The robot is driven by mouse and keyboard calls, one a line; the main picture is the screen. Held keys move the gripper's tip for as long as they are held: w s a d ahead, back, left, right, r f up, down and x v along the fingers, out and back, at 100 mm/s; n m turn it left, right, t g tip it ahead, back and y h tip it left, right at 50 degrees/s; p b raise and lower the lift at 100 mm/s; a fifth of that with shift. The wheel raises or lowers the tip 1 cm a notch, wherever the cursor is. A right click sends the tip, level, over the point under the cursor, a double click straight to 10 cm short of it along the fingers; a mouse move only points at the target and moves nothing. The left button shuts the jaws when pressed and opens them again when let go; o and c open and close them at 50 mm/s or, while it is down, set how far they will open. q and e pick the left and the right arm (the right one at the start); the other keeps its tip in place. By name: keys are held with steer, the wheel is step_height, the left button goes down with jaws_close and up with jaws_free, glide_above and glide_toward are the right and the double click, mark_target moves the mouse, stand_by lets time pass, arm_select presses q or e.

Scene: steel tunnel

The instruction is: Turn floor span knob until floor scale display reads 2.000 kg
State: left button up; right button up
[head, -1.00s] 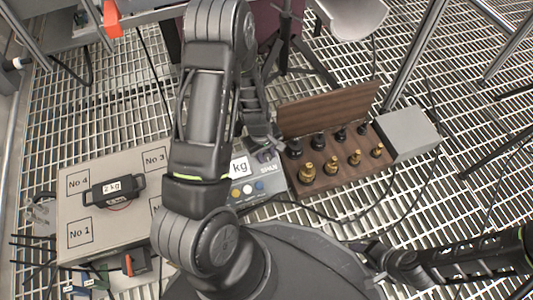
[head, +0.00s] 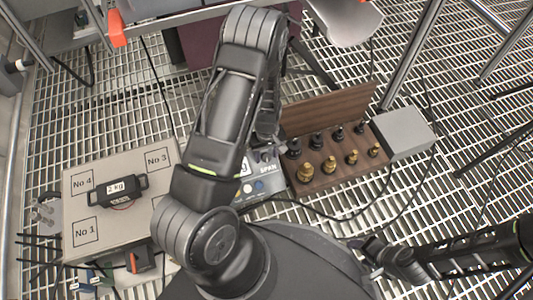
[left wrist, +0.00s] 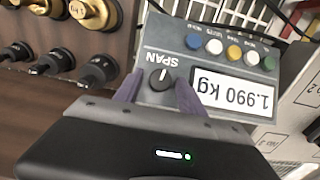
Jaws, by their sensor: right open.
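The floor scale's indicator box shows in the left wrist view, upside down. Its display (left wrist: 235,91) reads 1.990 kg. The black span knob (left wrist: 160,79) has a white pointer line and sits beside the SPAN label. My left gripper (left wrist: 160,84) has its two purple fingers on either side of the knob, with gaps visible, so it looks open around it. In the head view my left arm covers most of the indicator (head: 264,188). The scale platform (head: 130,226) carries a black 2 kg weight (head: 118,189). My right gripper (head: 369,257) is open and empty at the lower right.
A wooden case (head: 335,175) of brass and black-knobbed weights stands right of the indicator, its lid upright behind. A grey box (head: 404,134) adjoins it. Cables run over the grating floor. Metal legs (head: 412,55) stand at the upper right.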

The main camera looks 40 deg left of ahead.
mark_target(267, 156)
arm_select(q)
steer(key=shift+o, duration=0.2)
steer(key=shift+r, duration=0.1)
step_height(267, 156, up, 8)
steer(key=p, duration=0.3)
steer(key=shift+f+p, duration=0.2)
steer(key=shift+p, duration=0.15)
